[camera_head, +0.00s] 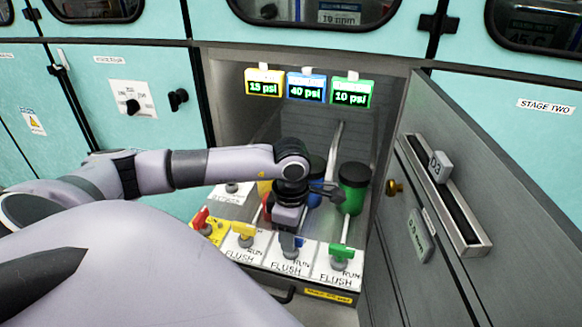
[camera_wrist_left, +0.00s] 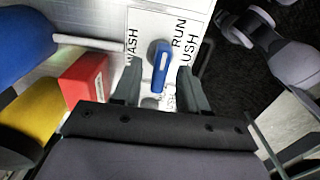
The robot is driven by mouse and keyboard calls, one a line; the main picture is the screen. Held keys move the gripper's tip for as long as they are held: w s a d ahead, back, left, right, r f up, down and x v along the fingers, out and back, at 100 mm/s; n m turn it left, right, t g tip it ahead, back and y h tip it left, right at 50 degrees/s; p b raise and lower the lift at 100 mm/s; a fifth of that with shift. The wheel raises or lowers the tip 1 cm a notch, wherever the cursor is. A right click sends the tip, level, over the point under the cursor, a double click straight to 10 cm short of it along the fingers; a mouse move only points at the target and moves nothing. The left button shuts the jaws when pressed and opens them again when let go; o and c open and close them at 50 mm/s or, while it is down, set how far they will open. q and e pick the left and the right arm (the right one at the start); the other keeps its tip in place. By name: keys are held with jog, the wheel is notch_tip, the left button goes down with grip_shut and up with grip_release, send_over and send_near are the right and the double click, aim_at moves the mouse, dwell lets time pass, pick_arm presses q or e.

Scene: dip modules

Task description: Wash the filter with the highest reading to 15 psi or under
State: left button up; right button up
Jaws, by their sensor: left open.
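Three displays hang at the back of the open bay: yellow (camera_head: 264,84), seeming to read 13 psi, blue (camera_head: 306,88) at 40 psi and green (camera_head: 351,92) at 10 psi. The blue filter (camera_head: 317,170) stands partly behind my left arm; the green filter (camera_head: 354,187) is at its right. The blue valve handle (camera_wrist_left: 161,68) sits on a white plate marked WASH, RUN and FLUSH. My left gripper (camera_wrist_left: 158,85) is open, with its fingers on either side of that handle, apart from it. In the head view my wrist partly hides the blue handle (camera_head: 291,241).
The yellow handle (camera_head: 243,231) and green handle (camera_head: 341,253) flank the blue one. A red handle (camera_head: 201,217) is at far left. A red block (camera_wrist_left: 85,81) and yellow filter (camera_wrist_left: 35,115) are near my gripper. The open grey door (camera_head: 480,150) bounds the right side.

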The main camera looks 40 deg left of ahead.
pick_arm(q)
grip_shut()
